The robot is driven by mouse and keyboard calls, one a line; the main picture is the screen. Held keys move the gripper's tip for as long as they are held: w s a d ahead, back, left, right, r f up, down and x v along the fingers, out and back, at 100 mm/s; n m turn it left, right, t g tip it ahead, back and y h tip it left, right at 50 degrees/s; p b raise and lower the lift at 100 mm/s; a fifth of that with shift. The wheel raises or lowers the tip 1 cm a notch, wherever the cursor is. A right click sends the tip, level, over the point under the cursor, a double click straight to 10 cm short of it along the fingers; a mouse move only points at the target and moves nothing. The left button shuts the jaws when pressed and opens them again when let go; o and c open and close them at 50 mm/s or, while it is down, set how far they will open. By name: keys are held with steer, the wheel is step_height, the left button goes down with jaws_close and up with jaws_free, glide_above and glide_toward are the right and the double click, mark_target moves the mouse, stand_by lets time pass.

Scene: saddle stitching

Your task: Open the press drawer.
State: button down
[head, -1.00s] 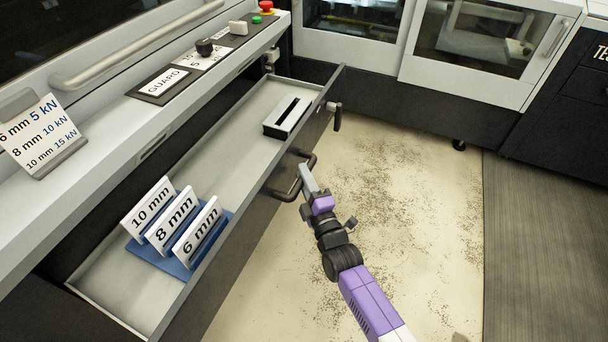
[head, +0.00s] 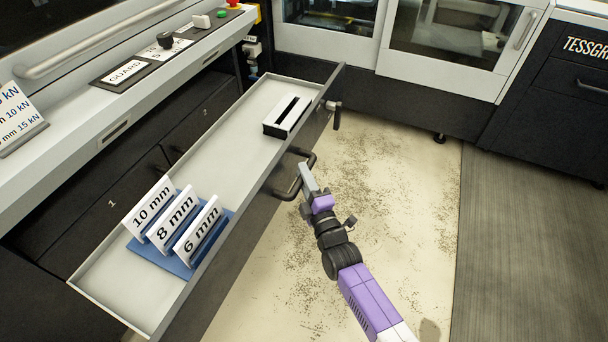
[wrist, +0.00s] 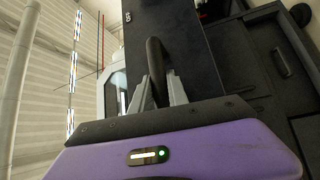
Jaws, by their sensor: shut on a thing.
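The press drawer (head: 212,139) is a long grey tray with a dark front, and it stands pulled out from the press in the head view. Its dark bar handle (head: 290,191) is on the drawer's front face. My gripper (head: 305,177) is at the handle. In the wrist view my gripper's fingers (wrist: 158,97) are shut on the dark handle (wrist: 154,62), one finger on each side of it. In the drawer lie a blue holder with plates marked 10 mm (head: 152,206), 8 mm (head: 175,217) and 6 mm (head: 201,231), and a white slotted block (head: 287,116).
The press ledge (head: 80,142) carries a guard panel (head: 127,71), a red button (head: 232,3) and a force card (head: 18,118). A smaller dark knob handle (head: 334,108) sticks out beyond the bar handle. The pale floor (head: 385,200) right of my arm is clear.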

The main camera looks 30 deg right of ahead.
steer(key=shift+s+d+f, duration=0.1)
steer(key=shift+s, duration=0.05)
steer(key=c, duration=1.3)
jaws_free()
steer(key=shift+s, duration=0.1)
steer(key=r+v, duration=0.1)
steer(key=v, duration=0.6)
steer(key=shift+s+f, duration=0.3)
steer(key=shift+f, duration=0.15)
